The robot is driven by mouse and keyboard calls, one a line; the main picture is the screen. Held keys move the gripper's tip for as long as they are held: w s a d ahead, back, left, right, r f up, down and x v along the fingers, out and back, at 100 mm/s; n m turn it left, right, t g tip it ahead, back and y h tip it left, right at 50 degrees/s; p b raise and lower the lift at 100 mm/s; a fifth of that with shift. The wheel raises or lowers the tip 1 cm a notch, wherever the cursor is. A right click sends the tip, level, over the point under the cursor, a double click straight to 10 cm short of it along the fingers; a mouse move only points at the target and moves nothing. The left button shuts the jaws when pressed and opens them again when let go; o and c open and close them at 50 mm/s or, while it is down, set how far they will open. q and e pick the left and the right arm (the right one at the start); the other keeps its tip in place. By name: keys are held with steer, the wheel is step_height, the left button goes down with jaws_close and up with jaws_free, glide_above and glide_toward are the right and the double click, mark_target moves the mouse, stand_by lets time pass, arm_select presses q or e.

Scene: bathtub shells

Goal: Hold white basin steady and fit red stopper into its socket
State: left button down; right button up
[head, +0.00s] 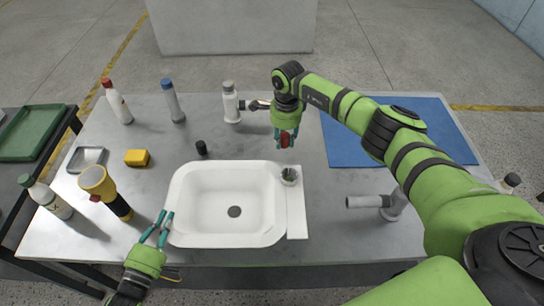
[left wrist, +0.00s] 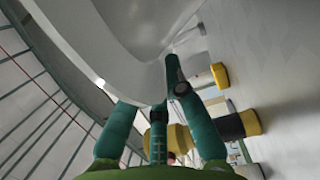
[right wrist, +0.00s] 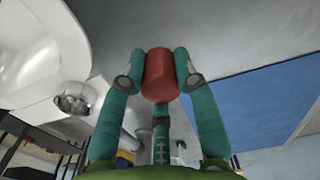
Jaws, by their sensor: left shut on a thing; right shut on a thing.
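The white basin (head: 185,185) lies on the grey table with a round drain in its floor. Its round metal-rimmed socket (head: 289,177) is on the right ledge and shows in the right wrist view (right wrist: 75,101). My left gripper (head: 167,213) is shut on the basin's left rim, which fills the upper part of the left wrist view (left wrist: 110,40). My right gripper (head: 286,138) is shut on the red stopper (right wrist: 160,76), clasped between the fingertips. The stopper (head: 285,140) is held behind the socket in the head view, apart from it.
A yellow block (head: 137,157), a small black cap (head: 201,147) and several bottles are behind and left. A grey pipe fitting (head: 372,202) lies right of the basin. A blue mat (head: 345,140) covers the back right.

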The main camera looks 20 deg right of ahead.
step_height(320, 180, down, 9)
stand_by(0.5)
steer(key=shift+f, duration=0.1)
steer(key=o, duration=1)
steer(key=shift+o, duration=0.2)
